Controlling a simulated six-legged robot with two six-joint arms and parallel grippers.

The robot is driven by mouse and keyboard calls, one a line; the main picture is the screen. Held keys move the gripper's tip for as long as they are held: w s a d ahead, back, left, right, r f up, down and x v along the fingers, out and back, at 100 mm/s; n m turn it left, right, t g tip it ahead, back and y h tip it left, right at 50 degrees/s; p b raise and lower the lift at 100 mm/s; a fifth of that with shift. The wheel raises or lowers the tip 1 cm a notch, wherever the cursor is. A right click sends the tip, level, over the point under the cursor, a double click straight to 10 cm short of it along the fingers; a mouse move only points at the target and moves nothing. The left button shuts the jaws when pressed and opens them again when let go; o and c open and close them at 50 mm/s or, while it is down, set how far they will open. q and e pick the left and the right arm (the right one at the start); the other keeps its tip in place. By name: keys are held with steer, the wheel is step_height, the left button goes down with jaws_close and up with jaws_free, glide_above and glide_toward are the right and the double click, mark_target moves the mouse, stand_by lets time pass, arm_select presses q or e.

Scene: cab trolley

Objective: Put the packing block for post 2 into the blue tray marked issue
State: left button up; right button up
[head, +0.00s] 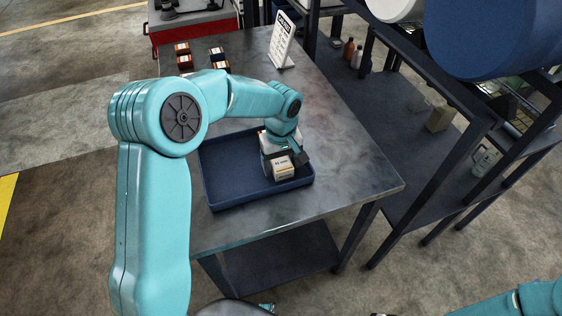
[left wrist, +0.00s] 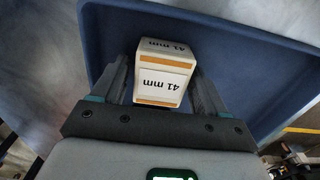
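The white packing block (head: 283,167) has an orange stripe; in the left wrist view, the block (left wrist: 163,80) reads "41 mm" on two faces. My left gripper (head: 287,161) reaches down over the right part of the blue tray (head: 222,204). In the left wrist view, the gripper's fingers (left wrist: 163,85) stand on both sides of the block, close against it. The block is within the tray's outline; I cannot tell whether it touches the tray floor (left wrist: 235,70). Only part of my right arm shows, at the lower right of the head view; its gripper is not visible.
Several white, orange and dark blocks (head: 183,62) stand at the table's back left. A white sign (head: 282,41) stands behind the tray. A dark rack (head: 440,175) with bottles and large drums (head: 490,38) is on the right. The table's right front (head: 350,185) is clear.

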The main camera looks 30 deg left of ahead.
mark_target(281, 161)
arm_select(q)
steer(key=shift+o, duration=0.3)
steer(key=shift+r, duration=0.1)
steer(key=shift+r, duration=0.15)
step_height(281, 161, up, 12)
stand_by(0.3)
